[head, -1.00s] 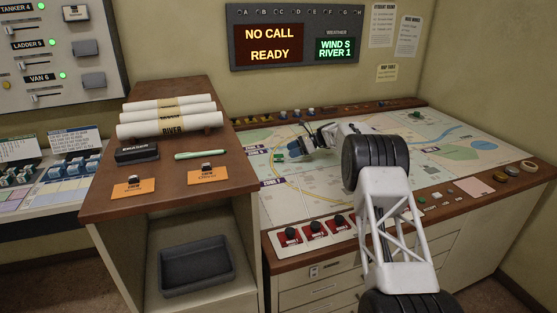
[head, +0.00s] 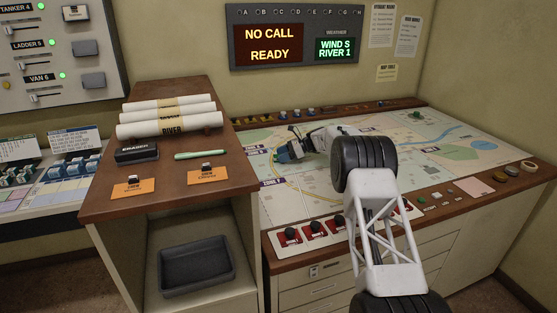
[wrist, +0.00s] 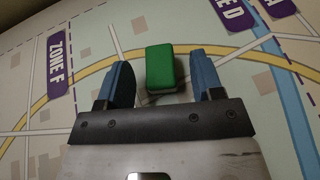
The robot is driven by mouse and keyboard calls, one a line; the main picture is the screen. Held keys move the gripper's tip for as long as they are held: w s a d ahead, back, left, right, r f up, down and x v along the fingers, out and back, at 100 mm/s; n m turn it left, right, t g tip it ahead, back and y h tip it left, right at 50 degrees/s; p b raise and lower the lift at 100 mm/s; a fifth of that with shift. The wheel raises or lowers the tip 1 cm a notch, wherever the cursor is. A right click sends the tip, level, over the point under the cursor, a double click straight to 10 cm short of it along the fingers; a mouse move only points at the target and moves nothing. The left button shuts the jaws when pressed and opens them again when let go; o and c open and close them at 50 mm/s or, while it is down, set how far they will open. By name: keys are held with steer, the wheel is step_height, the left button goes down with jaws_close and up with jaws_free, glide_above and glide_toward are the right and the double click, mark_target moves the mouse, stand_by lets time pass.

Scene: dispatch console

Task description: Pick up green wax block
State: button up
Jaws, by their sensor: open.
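The green wax block (wrist: 164,66) shows in the wrist view, a small upright rectangle with a green top and a paler lower edge, over the map. My gripper (wrist: 161,72) is open, with one blue finger on each side of the block and a visible gap on both sides. I cannot tell how far the fingers are above the map. In the head view my gripper (head: 288,152) is over the left part of the map, and I cannot make out the block there.
The map table (head: 470,155) is mostly bare around my gripper. A wooden cabinet with rolled maps (head: 170,118) and a dark eraser (head: 137,154) stands to the left.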

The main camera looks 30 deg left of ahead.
steer(key=shift+x, duration=0.95)
steer(key=c, duration=1)
steer(key=shift+r, duration=0.15)
steer(key=shift+r, duration=1.6)
steer(key=shift+s+d+r, duration=0.25)
steer(key=shift+s+d, duration=1.25)
steer(key=shift+s, duration=0.7)
steer(key=shift+s+d+r, duration=0.25)
steer(key=shift+s+d, duration=1.3)
steer(key=shift+s, duration=0.6)
steer(key=shift+s+d+r, duration=0.25)
steer(key=shift+s+d, duration=1.25)
steer(key=shift+s, duration=0.7)
